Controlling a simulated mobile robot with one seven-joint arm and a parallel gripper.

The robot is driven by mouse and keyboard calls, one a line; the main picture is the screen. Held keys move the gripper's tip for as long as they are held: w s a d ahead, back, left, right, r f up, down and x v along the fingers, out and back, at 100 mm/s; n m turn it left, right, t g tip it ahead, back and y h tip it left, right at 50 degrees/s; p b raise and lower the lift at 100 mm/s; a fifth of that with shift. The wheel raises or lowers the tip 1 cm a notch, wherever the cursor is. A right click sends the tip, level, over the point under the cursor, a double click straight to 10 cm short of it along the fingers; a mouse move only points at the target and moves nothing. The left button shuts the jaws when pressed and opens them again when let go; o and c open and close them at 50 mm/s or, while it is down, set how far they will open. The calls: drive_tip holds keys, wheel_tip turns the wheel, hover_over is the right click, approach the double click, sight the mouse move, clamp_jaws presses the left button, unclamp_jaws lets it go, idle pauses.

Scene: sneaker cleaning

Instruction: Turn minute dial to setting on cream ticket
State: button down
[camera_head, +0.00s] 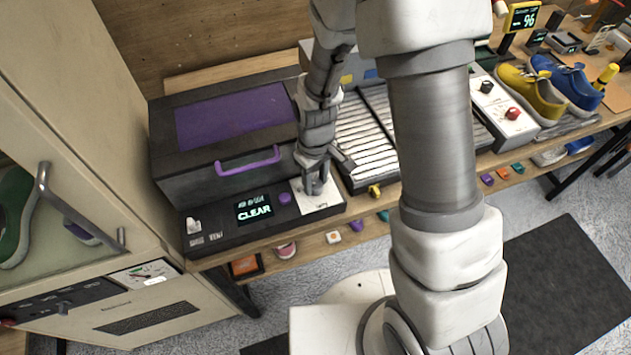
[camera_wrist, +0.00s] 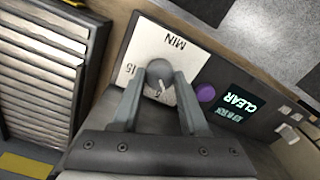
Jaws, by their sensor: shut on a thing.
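The minute dial is a round grey knob (camera_wrist: 159,70) on a white plate (camera_wrist: 190,62) marked "MIN", with "15" and another, partly hidden number, in the wrist view. A light pointer line on the knob faces toward my gripper's palm. My gripper (camera_wrist: 158,82) has one finger on each side of the knob and is shut on it. In the head view my gripper (camera_head: 316,176) reaches down onto the white plate (camera_head: 322,204) at the right end of the black control panel, hiding most of the knob. I cannot make out a cream ticket in either view.
Left of the plate are a purple button (camera_head: 284,198) and a display reading "CLEAR" (camera_head: 254,209). Behind the panel stands a dark box with a purple handle (camera_head: 248,161). A slatted rack (camera_head: 365,150) stands close on the right. A cream cabinet (camera_head: 110,130) is at the left.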

sight(316, 184)
drive_tip(key=m+b, duration=0.1)
drive_tip(key=m, duration=1.1)
drive_tip(key=shift+m+p, duration=0.4)
idle(0.3)
drive_tip(key=shift+c, duration=2.1)
unclamp_jaws()
drive_tip(key=shift+r, duration=0.15)
wheel_tip(316, 184, up, 17)
drive_tip(key=p, duration=0.2)
drive_tip(key=shift+r, duration=0.15)
